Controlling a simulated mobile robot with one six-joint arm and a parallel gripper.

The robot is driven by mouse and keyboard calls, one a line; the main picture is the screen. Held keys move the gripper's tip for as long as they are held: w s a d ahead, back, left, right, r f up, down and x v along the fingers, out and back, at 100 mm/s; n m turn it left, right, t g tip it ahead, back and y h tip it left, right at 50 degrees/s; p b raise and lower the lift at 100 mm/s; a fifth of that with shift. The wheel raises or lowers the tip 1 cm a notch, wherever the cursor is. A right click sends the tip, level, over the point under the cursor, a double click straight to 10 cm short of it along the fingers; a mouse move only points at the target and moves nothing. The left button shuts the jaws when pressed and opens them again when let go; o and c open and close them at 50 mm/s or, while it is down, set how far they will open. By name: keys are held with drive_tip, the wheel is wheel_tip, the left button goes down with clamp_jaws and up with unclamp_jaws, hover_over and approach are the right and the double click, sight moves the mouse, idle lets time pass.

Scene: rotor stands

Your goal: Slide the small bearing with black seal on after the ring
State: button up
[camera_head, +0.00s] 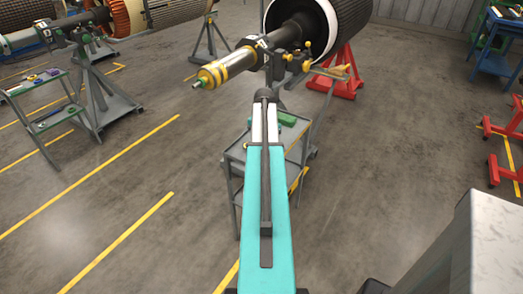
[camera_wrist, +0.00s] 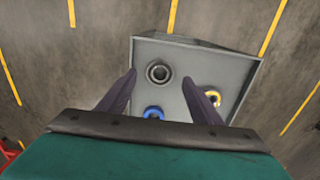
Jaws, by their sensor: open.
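A small round bearing (camera_wrist: 158,73) with a dark face and grey rim lies on a grey tray (camera_wrist: 225,65) in the wrist view. My gripper (camera_wrist: 159,77) is open and empty; its two dark fingers point toward the tray, with the bearing in view between their tips. I cannot tell the height of the fingers above it. In the head view, the rotor shaft (camera_head: 240,60) points to the lower left, with yellow bands and a green tip at its end. I cannot make out which band is the ring. My arm hides my gripper there.
A blue ring (camera_wrist: 153,113) and a yellow ring (camera_wrist: 212,97) also lie on the tray, near the fingers. In the head view, a grey cart (camera_head: 236,156) stands below the shaft, partly behind my arm. A red stand (camera_head: 345,75) supports the rotor.

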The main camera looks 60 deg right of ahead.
drive_tip(key=shift+f+b, duration=0.4)
drive_tip(key=shift+f, duration=1.15)
